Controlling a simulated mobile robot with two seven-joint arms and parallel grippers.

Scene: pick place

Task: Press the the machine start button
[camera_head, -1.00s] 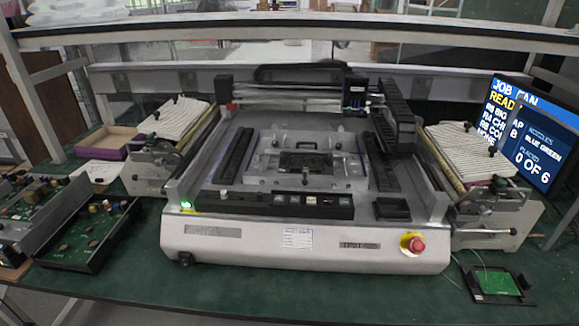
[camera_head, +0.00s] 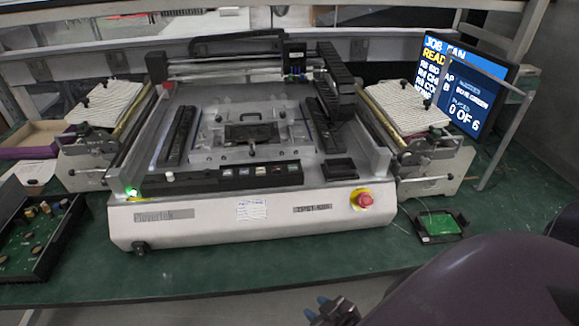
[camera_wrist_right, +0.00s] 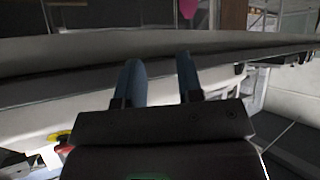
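The machine (camera_head: 285,217) is a white pick-and-place unit on the green bench in the head view. A glowing green light or button (camera_head: 131,192) is at its front left corner. A dark panel along its front bears a row of small buttons (camera_head: 243,172) and a pale round knob. A red mushroom button (camera_head: 366,200) on a yellow base is at the front right. No readable label shows which is the start button. My right gripper (camera_head: 318,307) is at the bottom edge, below the machine front; its blue fingers (camera_wrist_right: 160,82) stand apart and empty. My left gripper is not in view.
A monitor (camera_head: 462,90) stands at the back right. A small tray with a green board (camera_head: 438,224) lies right of the machine. A black tray with parts (camera_head: 45,235) is at the left. The bench strip before the machine is clear.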

